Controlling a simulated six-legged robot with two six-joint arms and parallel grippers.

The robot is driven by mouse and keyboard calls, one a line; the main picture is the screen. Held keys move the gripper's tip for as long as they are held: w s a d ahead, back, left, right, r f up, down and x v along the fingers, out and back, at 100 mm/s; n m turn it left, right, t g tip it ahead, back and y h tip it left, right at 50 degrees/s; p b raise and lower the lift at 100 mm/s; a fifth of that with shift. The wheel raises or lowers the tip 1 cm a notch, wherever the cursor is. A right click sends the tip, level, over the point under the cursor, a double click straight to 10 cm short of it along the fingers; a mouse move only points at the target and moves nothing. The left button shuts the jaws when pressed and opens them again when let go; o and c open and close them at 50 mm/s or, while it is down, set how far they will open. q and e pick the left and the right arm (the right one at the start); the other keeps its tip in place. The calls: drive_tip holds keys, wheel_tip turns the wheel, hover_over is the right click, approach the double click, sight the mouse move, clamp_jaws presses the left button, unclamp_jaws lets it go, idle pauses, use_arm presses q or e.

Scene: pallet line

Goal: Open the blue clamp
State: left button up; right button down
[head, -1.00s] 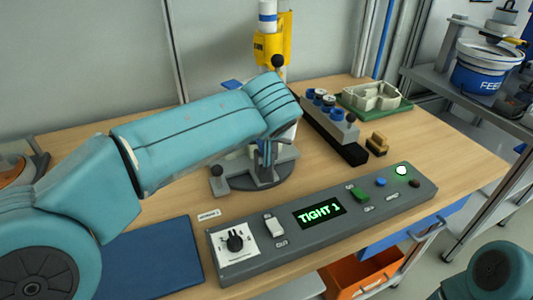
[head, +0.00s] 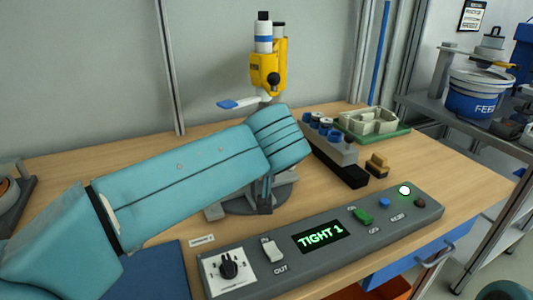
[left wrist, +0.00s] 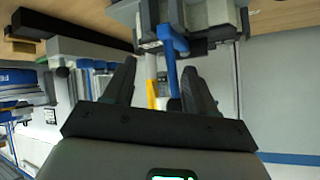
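A blue clamp handle (left wrist: 172,60) hangs down from grey metal clamp parts (left wrist: 205,15) in the left wrist view. My left gripper (left wrist: 159,68) is open, with its two dark fingers on either side of the handle's lower end. I see gaps there and cannot tell whether either finger touches it. In the head view my left arm covers most of the clamp. Only the round grey fixture base (head: 285,195) and a dark blue part (head: 265,190) show below the arm's end. My right gripper is out of view.
A grey control panel (head: 375,240) lies along the front edge, its display (head: 318,236) reading "TIGHT 1". A yellow tool (head: 268,65) with a blue-tipped lever (head: 240,103) stands behind. A grey block of parts (head: 335,150) and green tray (head: 375,132) are at the right back.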

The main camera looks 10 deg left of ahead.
use_arm(q)
drive_tip(key=shift+d, duration=0.1)
idle(0.3)
drive_tip(key=p+v, duration=0.1)
drive_tip(key=v, duration=1.5)
drive_tip(key=shift+s+p, duration=0.15)
drive_tip(key=shift+p, duration=0.2)
